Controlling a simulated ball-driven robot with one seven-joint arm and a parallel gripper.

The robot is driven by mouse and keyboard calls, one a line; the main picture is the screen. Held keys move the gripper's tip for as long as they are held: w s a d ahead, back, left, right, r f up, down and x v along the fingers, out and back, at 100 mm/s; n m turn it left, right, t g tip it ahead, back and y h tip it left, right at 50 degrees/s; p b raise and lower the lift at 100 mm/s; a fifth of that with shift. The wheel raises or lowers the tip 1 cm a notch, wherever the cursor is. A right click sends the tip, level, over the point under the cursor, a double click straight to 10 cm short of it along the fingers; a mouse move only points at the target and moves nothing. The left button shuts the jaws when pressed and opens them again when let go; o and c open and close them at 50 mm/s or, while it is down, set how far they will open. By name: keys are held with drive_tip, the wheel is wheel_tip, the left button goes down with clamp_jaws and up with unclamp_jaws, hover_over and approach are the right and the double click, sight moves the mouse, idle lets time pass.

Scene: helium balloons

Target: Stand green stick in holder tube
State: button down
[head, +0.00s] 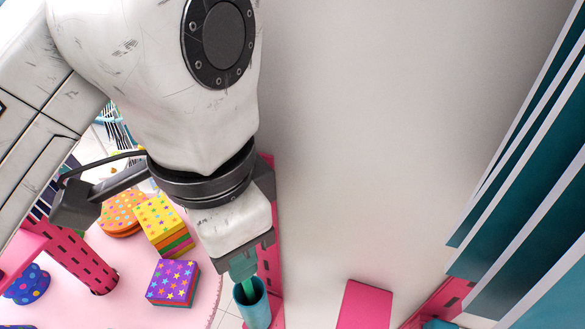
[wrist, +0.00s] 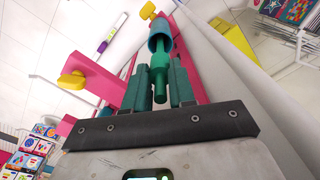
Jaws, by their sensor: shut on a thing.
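My gripper (head: 243,268) points down at the lower middle of the head view and is shut on the green stick (head: 249,287). In the wrist view the stick (wrist: 160,76) stands between the two teal fingers of my gripper (wrist: 160,84). The blue-teal holder tube (head: 256,314) is directly below, and the stick's lower end shows within its open mouth. The tube also shows in the wrist view (wrist: 160,42), around the stick's far end. How deep the stick sits is hidden.
A pale pink round table (head: 125,255) at left holds a purple starred box (head: 172,281), a yellow one (head: 158,218) and an orange round box (head: 122,212). A pink upright (head: 275,260) is close behind the tube. A plain pale surface fills the middle right.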

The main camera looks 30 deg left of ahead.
unclamp_jaws()
drive_tip(key=shift+f, duration=0.1)
idle(0.8)
drive_tip(key=shift+r, duration=4.5)
drive_tip(key=shift+s, duration=0.1)
